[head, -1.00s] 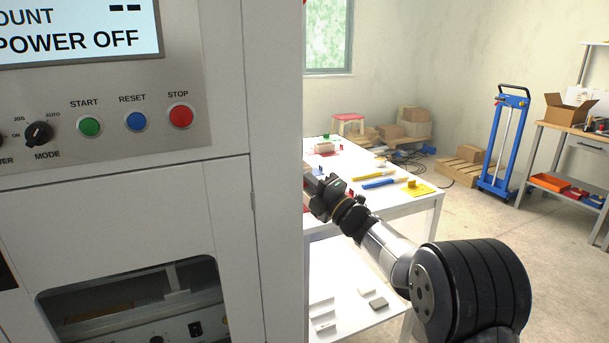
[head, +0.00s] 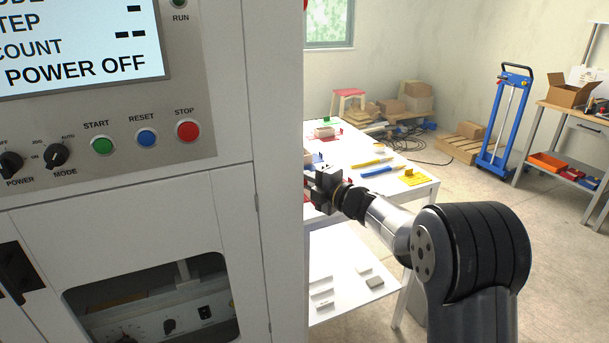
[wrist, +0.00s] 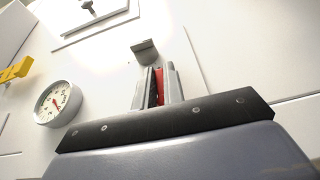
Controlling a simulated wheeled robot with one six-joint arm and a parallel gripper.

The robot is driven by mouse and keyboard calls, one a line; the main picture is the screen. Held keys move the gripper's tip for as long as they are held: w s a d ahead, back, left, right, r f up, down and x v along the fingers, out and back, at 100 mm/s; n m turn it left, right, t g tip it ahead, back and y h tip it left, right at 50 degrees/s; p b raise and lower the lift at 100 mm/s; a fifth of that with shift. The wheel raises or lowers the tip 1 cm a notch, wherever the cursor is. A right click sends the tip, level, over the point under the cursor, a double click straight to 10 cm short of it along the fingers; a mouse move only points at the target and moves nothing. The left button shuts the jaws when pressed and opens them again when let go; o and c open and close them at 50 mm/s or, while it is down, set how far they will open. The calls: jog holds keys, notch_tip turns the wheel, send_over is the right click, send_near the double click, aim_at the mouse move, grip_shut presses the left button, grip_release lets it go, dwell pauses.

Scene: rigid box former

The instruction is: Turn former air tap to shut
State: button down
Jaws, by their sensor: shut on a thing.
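The air tap's red handle (wrist: 159,86) stands on the pale side panel of the former in the wrist view. My gripper (wrist: 160,84) is shut on it, one grey finger on either side, so only a thin strip of red shows between them. In the head view my gripper (head: 318,188) is at the former's right edge, and its fingertips are hidden behind the cabinet. The tap is not visible in the head view. Which way the handle lies along the pipe is hard to tell.
A round gauge (wrist: 57,103) and a yellow part (wrist: 15,69) are left of the tap; a grey bracket (wrist: 146,51) is just beyond it. The former's display (head: 75,50) reads POWER OFF. A white table (head: 415,196) with tools stands behind my arm.

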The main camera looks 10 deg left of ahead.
jog(key=c, duration=1.5)
grip_release()
jog(key=b+v, duration=0.2)
jog(key=v, duration=0.8)
jog(key=shift+s+d, duration=0.25)
jog(key=shift+d, duration=0.1)
